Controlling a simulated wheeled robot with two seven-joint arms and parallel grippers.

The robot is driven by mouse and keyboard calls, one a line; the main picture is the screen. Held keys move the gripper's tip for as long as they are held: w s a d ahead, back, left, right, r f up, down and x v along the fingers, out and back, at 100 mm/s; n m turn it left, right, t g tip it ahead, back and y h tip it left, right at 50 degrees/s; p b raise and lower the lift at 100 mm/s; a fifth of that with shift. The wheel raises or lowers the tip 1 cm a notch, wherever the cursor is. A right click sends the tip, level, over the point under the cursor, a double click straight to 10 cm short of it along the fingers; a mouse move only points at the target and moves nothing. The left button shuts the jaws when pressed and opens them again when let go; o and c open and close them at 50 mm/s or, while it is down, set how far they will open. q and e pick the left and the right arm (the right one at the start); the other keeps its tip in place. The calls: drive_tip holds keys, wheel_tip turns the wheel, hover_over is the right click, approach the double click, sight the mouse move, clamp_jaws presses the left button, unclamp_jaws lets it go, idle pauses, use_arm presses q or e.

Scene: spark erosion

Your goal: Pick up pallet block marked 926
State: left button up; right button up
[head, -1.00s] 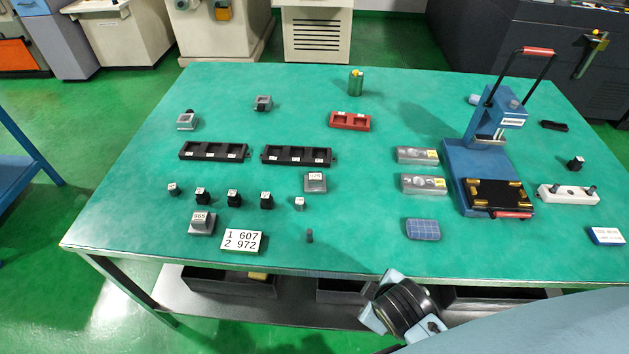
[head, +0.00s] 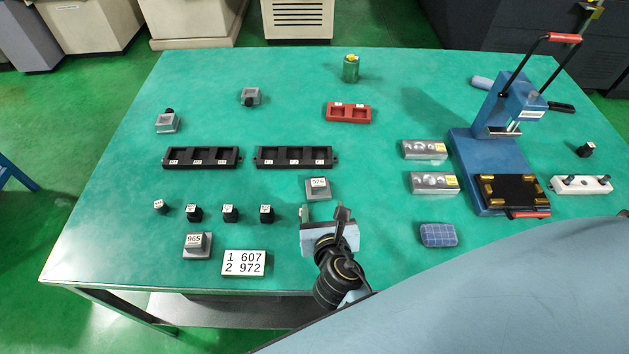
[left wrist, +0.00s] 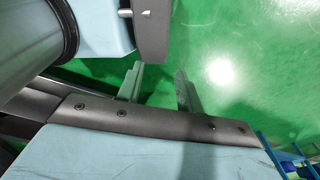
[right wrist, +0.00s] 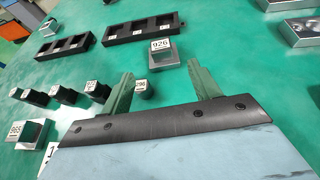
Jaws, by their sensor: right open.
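My right gripper (head: 322,212) is open and empty, on the near side of the block. In the right wrist view its fingertips (right wrist: 160,72) point towards the block, apart from it. My left gripper (left wrist: 160,72) is open and empty over the green floor, away from the table.
A similar pallet block marked 965 (head: 197,247), a number card (head: 244,263) and several small black blocks lie left. Black racks (head: 295,158) stand behind. A blue-gridded pad (head: 438,235) lies right.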

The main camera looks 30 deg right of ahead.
sight(318, 183)
drive_tip(key=b+x, duration=0.1)
drive_tip(key=x, duration=0.5)
drive_tip(key=shift+f, duration=0.1)
drive_tip(key=b+x, duration=0.1)
drive_tip(key=x, duration=0.4)
drive_tip(key=shift+w+d+f, duration=0.1)
drive_tip(key=shift+w+d, duration=0.1)
drive_tip(key=shift+w, duration=0.1)
drive_tip(key=shift+w+d+f, duration=0.1)
drive_tip(key=shift+w+f, duration=0.05)
drive_tip(key=shift+w, duration=0.25)
use_arm(q)
drive_tip(key=shift+s+f, duration=0.25)
drive_tip(key=shift+f, duration=1)
use_arm(e)
clamp_jaws()
